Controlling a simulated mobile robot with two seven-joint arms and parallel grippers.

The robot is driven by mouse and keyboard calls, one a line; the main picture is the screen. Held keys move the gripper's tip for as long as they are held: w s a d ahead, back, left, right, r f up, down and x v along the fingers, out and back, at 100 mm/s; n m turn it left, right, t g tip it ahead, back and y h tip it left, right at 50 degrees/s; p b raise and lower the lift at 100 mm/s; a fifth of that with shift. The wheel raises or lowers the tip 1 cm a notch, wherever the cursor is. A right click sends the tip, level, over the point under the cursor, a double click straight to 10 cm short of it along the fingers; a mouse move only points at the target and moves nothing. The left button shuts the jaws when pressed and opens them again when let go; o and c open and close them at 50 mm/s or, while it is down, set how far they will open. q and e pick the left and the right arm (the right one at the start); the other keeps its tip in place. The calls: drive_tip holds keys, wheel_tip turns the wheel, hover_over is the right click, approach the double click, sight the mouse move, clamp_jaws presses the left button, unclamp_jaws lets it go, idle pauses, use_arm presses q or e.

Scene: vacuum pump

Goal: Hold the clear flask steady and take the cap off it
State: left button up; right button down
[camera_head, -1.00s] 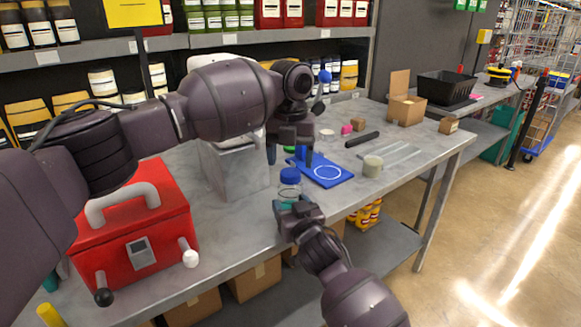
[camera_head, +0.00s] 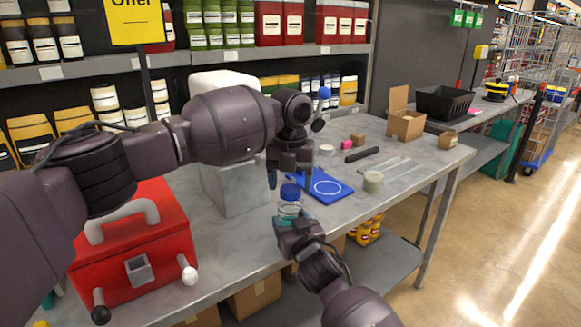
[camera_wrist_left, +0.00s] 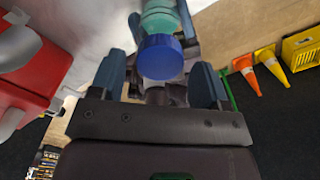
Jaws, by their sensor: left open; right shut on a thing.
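My left gripper (camera_head: 289,178) is open and points down just above the cap. In the left wrist view, the blue cap (camera_wrist_left: 160,57) lies between the two spread fingers of my left gripper (camera_wrist_left: 159,82), with a gap on each side. The teal-tinted flask (camera_wrist_left: 160,17) shows beyond it.
A red case (camera_head: 135,235) and a grey box-shaped machine (camera_head: 235,188) stand to the left. The table's front edge is close.

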use_arm(q)
drive_tip(key=shift+f, duration=0.75)
drive_tip(key=c, duration=0.9)
drive_tip(key=o, duration=1)
drive_tip(key=shift+r, duration=2.3)
use_arm(e)
drive_tip(key=shift+c, duration=0.8)
unclamp_jaws()
